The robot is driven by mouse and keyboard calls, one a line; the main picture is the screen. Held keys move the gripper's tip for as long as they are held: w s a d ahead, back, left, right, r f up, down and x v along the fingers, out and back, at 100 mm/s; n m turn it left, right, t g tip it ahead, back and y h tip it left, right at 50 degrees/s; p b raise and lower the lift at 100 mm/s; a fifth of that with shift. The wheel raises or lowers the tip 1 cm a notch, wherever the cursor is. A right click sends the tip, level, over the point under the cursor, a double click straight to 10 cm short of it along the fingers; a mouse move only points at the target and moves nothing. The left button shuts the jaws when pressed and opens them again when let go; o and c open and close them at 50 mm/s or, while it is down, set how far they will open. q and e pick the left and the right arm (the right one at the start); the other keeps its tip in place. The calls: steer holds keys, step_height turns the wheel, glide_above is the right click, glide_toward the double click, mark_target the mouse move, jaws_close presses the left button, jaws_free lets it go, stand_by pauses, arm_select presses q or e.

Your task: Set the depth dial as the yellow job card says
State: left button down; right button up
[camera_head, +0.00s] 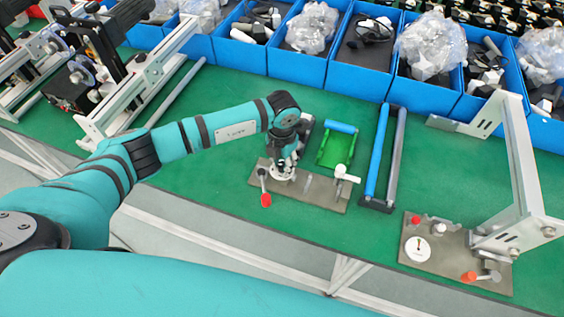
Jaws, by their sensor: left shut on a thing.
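My left gripper (285,163) points down over a grey base plate (322,195) on the green bench. It is shut on the white round dial (282,175) at the plate's left part, and its fingers hide most of the dial and any marks. The plate also carries a red-tipped lever (265,199) and a white handle (346,175). A second plate at the right has a white dial face (417,249) with a small pointer. I cannot make out a yellow job card. My right gripper is not in view.
Blue bins (385,85) with bagged parts line the back. A green tray (336,148) and blue and grey rollers (378,155) lie close behind and right of the plate. A metal bracket (518,165) rises at right, a metal frame (140,90) stands at left.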

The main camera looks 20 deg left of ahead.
mark_target(282, 165)
arm_select(q)
steer(key=shift+w+f+m+b, duration=0.15)
steer(key=shift+m+b, duration=0.45)
steer(key=shift+b, duration=0.3)
steer(key=m+b, duration=0.8)
steer(key=b, duration=0.3)
steer(key=shift+f, duration=0.1)
steer(key=shift+r+m+b, duration=0.25)
steer(key=shift+m+b, duration=1.05)
steer(key=c, duration=1.1)
jaws_free()
step_height(282, 165, up, 12)
steer(key=shift+r, duration=0.1)
